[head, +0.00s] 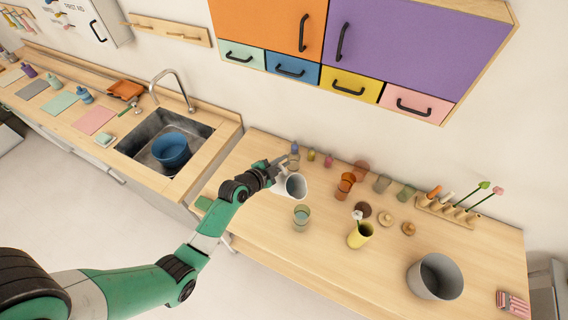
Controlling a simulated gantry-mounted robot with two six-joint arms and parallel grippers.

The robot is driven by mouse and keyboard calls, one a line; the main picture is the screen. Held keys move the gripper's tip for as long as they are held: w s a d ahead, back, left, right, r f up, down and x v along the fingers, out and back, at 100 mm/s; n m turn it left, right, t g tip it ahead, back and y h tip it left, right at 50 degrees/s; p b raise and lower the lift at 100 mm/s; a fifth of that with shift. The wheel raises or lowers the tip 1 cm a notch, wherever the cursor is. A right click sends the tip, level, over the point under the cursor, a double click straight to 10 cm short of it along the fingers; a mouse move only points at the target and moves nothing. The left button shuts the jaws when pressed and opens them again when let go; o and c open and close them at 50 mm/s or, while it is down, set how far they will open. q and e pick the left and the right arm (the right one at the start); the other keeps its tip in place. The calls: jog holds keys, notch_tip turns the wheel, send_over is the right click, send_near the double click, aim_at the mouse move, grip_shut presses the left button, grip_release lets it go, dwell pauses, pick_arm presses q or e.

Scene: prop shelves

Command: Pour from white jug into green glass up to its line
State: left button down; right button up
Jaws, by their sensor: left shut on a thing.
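The white jug (283,187) is in the head view, above the wooden counter. My left gripper (274,171) is shut on its left side. The jug is tilted, with its open mouth facing right and toward the camera. A see-through pale green glass (302,218) stands upright on the counter just below and right of the jug. Its line and fill level are too small to tell. I cannot see a stream between jug and glass. My right gripper is not in view.
Orange glasses (345,183) and a dull green glass (406,193) stand behind. A yellow vase (360,236), wooden lids (387,219) and a grey bin (434,277) are to the right. A sink with a blue pot (171,150) is left. The counter's front middle is clear.

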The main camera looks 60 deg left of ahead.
pick_arm(q)
jog(key=shift+a+f+n, duration=0.1)
jog(key=shift+a+n, duration=0.1)
jog(key=shift+n, duration=0.1)
jog(key=shift+a+f+n+h+b, duration=0.1)
jog(key=shift+f+n+h+b, duration=0.45)
jog(key=shift+b, duration=0.5)
jog(key=shift+n+h, duration=0.25)
jog(key=shift+h, duration=0.1)
jog(key=b, duration=0.1)
jog(key=f+n+b, duration=0.1)
jog(key=shift+s+a+f+h+b, duration=0.1)
jog(key=shift+a+f+h+b, duration=0.15)
jog(key=shift+h+b, duration=0.05)
jog(key=shift+a+n+t+b, duration=0.1)
jog(key=shift+n+t+b, duration=0.2)
jog(key=shift+b, duration=0.05)
jog(key=shift+h, duration=0.3)
